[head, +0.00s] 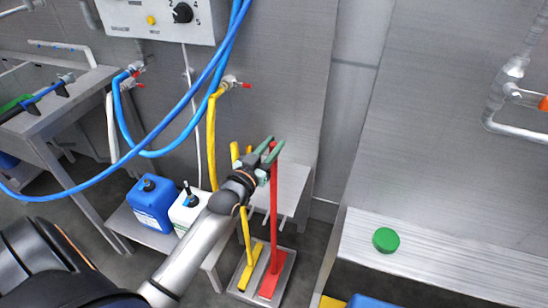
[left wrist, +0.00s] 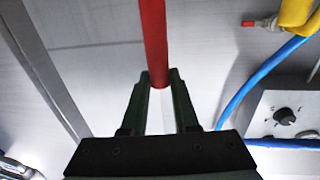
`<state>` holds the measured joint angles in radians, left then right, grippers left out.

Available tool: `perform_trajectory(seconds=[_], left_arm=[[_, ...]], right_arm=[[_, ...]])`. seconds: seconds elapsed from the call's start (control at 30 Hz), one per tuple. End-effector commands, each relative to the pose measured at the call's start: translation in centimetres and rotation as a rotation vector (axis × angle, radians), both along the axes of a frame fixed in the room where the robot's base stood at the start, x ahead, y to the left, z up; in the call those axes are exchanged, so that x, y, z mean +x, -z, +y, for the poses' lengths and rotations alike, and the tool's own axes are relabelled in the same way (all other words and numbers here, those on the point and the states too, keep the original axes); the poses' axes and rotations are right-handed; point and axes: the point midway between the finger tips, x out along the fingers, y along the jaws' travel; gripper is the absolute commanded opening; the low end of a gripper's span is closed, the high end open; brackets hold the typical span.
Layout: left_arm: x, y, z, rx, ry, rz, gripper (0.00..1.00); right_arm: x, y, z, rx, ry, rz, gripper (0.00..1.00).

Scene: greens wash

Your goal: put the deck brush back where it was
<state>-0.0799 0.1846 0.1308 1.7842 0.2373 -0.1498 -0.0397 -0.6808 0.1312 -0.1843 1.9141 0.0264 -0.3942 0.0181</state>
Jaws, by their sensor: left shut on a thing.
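The deck brush, a long red handle (head: 273,205) with a red head (head: 270,283), stands upright in the head view. Its head is in a shallow grey floor tray (head: 289,270), beside a yellow long-handled tool (head: 247,230). My left gripper (head: 268,152) is shut on the upper part of the red handle. In the left wrist view, the green-grey fingers (left wrist: 160,82) close around the red handle (left wrist: 153,35). Whether the head rests fully on the tray is hard to tell. My right gripper is not in view.
A blue jug (head: 152,205) and a white jug (head: 187,212) stand on a low shelf at left. Blue hoses (head: 190,95) and a yellow hose (head: 212,140) hang from the wall. At right is a metal bench (head: 430,255) with a green round item (head: 386,240).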

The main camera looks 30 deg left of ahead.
Motion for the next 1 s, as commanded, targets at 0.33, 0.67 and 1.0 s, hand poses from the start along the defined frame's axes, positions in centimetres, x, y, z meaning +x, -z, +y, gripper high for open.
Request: perform_trajectory(seconds=[0.33, 0.67, 1.0], left_arm=[[2.0, 2.1, 0.8, 0.002, 0.000, -0.011, 0.00], [2.0, 5.2, 0.9, 0.001, 0.000, -0.011, 0.00], [2.0, 5.7, 0.9, 0.001, 0.000, -0.004, 0.34]], right_arm=[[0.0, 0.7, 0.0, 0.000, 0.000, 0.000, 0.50], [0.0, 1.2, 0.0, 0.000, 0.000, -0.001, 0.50], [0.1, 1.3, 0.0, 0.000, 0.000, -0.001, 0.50]])
